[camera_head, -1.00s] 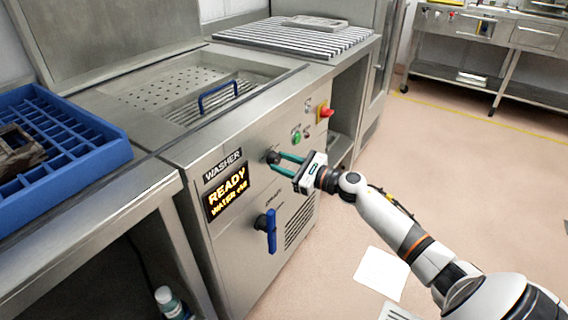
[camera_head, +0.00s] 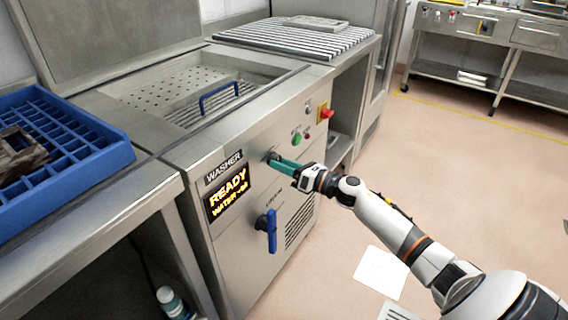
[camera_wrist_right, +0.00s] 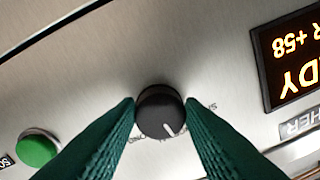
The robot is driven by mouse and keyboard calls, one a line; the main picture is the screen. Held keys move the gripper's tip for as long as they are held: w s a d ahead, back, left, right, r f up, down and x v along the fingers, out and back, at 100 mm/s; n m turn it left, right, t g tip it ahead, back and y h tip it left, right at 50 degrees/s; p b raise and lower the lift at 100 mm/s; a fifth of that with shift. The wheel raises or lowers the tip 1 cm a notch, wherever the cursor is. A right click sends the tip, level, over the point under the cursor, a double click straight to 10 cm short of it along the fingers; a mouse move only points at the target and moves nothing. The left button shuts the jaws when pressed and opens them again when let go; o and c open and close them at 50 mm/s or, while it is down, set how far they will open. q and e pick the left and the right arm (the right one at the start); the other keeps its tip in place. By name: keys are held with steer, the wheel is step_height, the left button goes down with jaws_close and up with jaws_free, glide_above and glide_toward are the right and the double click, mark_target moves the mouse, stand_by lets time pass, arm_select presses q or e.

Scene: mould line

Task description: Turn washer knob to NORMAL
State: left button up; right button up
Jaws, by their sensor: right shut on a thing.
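The washer (camera_head: 262,239) is a steel cabinet with a lit display (camera_head: 228,194) reading READY. Its black knob (camera_head: 273,156) is on the front panel, right of the display. In the right wrist view the round knob (camera_wrist_right: 160,111) has a white pointer line aimed toward the lower right of the picture. Lettering around it is partly hidden and too small to read. My right gripper (camera_head: 277,161) is shut on the knob, with a green finger (camera_wrist_right: 112,135) on each side of it. My left gripper is not in view.
A green button (camera_head: 297,140) and a red switch (camera_head: 325,112) are close by on the panel. A blue lever (camera_head: 268,229) sticks out below the knob. A blue crate (camera_head: 105,165) stands at the left. The floor to the right is mostly clear.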

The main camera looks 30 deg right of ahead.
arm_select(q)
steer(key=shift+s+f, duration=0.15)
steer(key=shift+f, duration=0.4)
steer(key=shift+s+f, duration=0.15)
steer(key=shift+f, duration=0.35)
arm_select(e)
steer(key=shift+r+m, duration=0.1)
steer(key=shift+m, duration=0.9)
steer(key=o, duration=1)
steer(key=v, duration=1.2)
